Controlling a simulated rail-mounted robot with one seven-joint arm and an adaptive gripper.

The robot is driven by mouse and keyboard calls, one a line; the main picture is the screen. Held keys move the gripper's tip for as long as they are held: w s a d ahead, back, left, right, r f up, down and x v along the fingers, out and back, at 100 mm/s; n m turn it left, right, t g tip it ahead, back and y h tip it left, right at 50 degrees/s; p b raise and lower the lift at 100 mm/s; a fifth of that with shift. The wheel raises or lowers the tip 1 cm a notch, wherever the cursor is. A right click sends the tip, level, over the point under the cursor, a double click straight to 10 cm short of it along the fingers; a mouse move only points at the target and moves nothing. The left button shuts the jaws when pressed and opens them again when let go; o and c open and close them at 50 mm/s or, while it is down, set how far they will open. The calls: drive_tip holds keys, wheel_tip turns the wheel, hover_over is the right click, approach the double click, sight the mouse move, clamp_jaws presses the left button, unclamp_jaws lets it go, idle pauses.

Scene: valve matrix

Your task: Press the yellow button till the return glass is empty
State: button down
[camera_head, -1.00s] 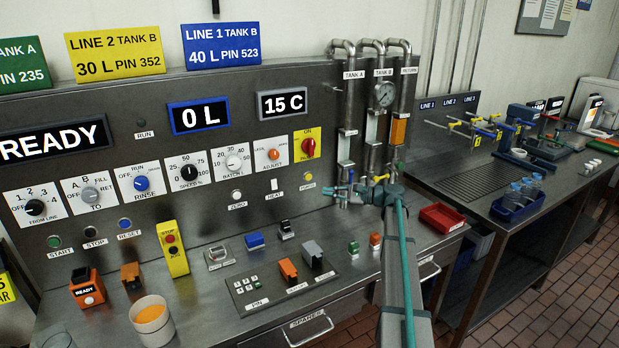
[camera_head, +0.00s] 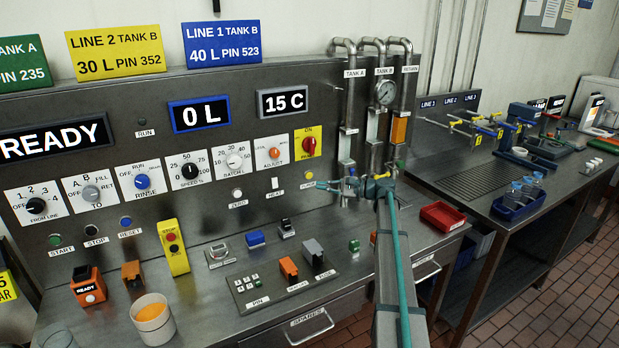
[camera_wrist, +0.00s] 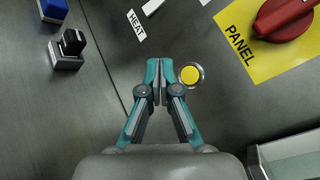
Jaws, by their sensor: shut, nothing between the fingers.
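The yellow button (camera_head: 309,175) sits on the steel panel, below the yellow plate with the red knob. In the wrist view the round yellow button (camera_wrist: 190,74) lies just right of my fingertips. My gripper (camera_wrist: 160,68) is shut with nothing between its fingers. In the head view my gripper (camera_head: 340,186) points left along the panel, a little right of the button. I cannot tell whether it touches the panel. The return glass (camera_head: 399,131), on the right pipe marked RETURN, holds orange liquid.
The tank A and tank B pipes (camera_head: 373,128) stand behind my gripper, with small valve handles near it. The red knob (camera_wrist: 285,18) is right of the button. The HEAT switch (camera_head: 275,184) is to its left. A red tray (camera_head: 440,216) lies on the bench to the right.

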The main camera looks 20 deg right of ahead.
drive_tip(key=shift+w+a, duration=0.15)
drive_tip(key=shift+w, duration=1.15)
drive_tip(key=shift+w+a, duration=0.15)
drive_tip(key=shift+w, duration=1.1)
drive_tip(key=shift+w, duration=0.15)
drive_tip(key=shift+w, duration=0.3)
drive_tip(key=shift+w, duration=0.45)
drive_tip(key=shift+s, duration=0.15)
idle(0.3)
drive_tip(key=shift+s, duration=0.75)
drive_tip(key=s, duration=0.5)
drive_tip(key=shift+d, duration=0.25)
